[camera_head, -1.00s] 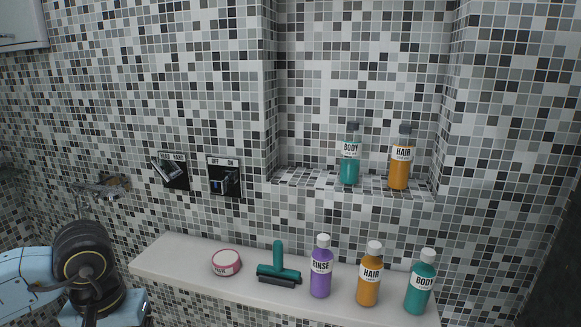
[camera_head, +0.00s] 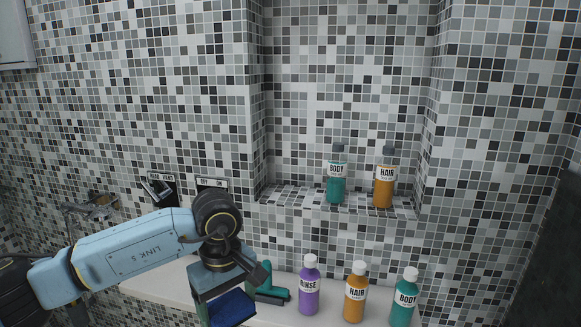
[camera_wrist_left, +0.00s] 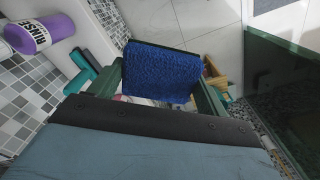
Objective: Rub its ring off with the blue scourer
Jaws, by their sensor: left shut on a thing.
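My left gripper (camera_head: 226,288) is shut on the blue scourer (camera_head: 232,308), low over the front of the white ledge. In the left wrist view the scourer (camera_wrist_left: 160,72) sits between the two green fingers of the gripper (camera_wrist_left: 160,88), its blue rough face showing. I cannot tell whether it touches anything. No ring or stain is clear in either view. My right gripper is not in view.
A teal squeegee (camera_head: 270,294) lies on the ledge (camera_head: 165,288) just right of the gripper. Purple (camera_head: 309,287), orange (camera_head: 355,295) and teal (camera_head: 404,300) bottles stand further right. Two more bottles stand in the niche (camera_head: 276,195). A dark green panel (camera_wrist_left: 280,90) shows in the wrist view.

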